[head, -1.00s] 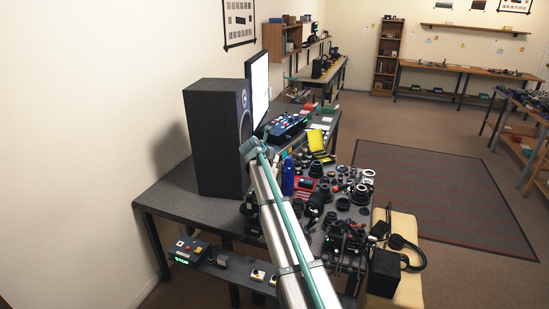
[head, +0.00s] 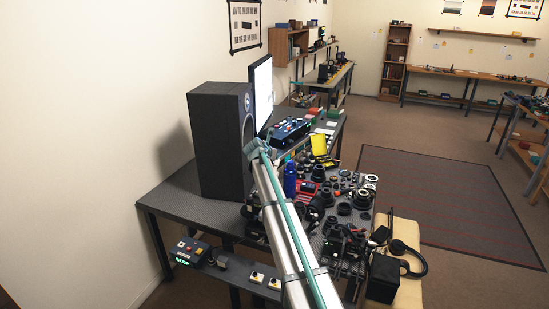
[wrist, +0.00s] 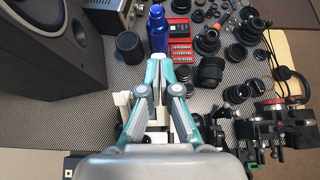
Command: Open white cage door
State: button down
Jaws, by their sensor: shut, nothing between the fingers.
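My gripper (wrist: 160,68) shows in the wrist view, its grey and teal fingers closed together above the dark mesh-patterned bench. The fingertips appear just below the blue bottle (wrist: 159,30) in the picture; I cannot tell the gap. White parts (wrist: 122,100) show beside and under the fingers, mostly covered by the gripper. I cannot tell whether they belong to the white cage door. No cage door can be made out clearly in either view. In the head view my arm covers part of the bench, and my fingers cannot be made out.
A large black speaker (head: 221,143) stands at the bench's left, also in the wrist view (wrist: 55,45). A black cylinder (wrist: 129,47) and a red tray (wrist: 181,52) are near the bottle. Lens parts crowd the right. Headphones (head: 413,262) lie at the front right.

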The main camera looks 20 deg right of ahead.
jog(key=shift+r, duration=0.1)
jog(key=shift+r+p, duration=0.6)
jog(key=shift+r, duration=0.1)
